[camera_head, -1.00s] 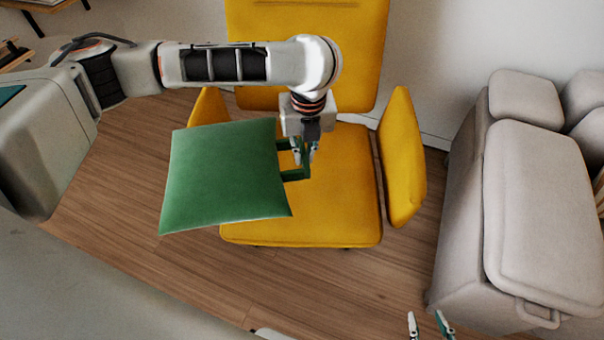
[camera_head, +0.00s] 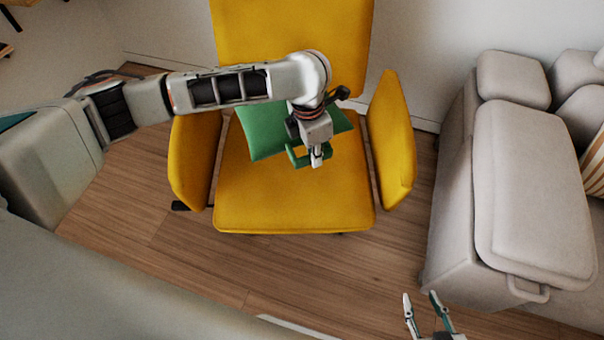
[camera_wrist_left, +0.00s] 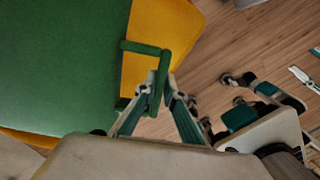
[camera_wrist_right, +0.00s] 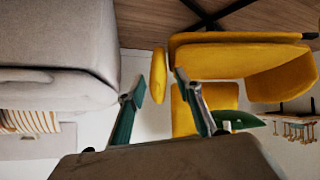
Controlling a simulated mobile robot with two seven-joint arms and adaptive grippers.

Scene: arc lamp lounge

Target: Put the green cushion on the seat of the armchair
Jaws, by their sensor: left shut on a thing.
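The green cushion (camera_head: 264,133) is at the back of the yellow armchair's seat (camera_head: 290,205) in the head view, partly hidden behind my left arm. I cannot tell whether it touches the seat. My left gripper (camera_head: 317,160) is over the seat, shut on the cushion's green handle loop. In the left wrist view the fingers (camera_wrist_left: 158,98) close on the handle (camera_wrist_left: 163,72), with the cushion (camera_wrist_left: 60,65) at left. My right gripper (camera_head: 422,302) is open and empty near the bottom edge of the head view. The cushion (camera_wrist_right: 240,119) also shows small in the right wrist view.
The armchair has raised side arms (camera_head: 391,140) and a tall backrest (camera_head: 290,35). A grey sofa (camera_head: 530,190) with a striped cushion (camera_head: 595,155) stands to the right. Bare wooden floor (camera_head: 200,265) lies in front of the chair.

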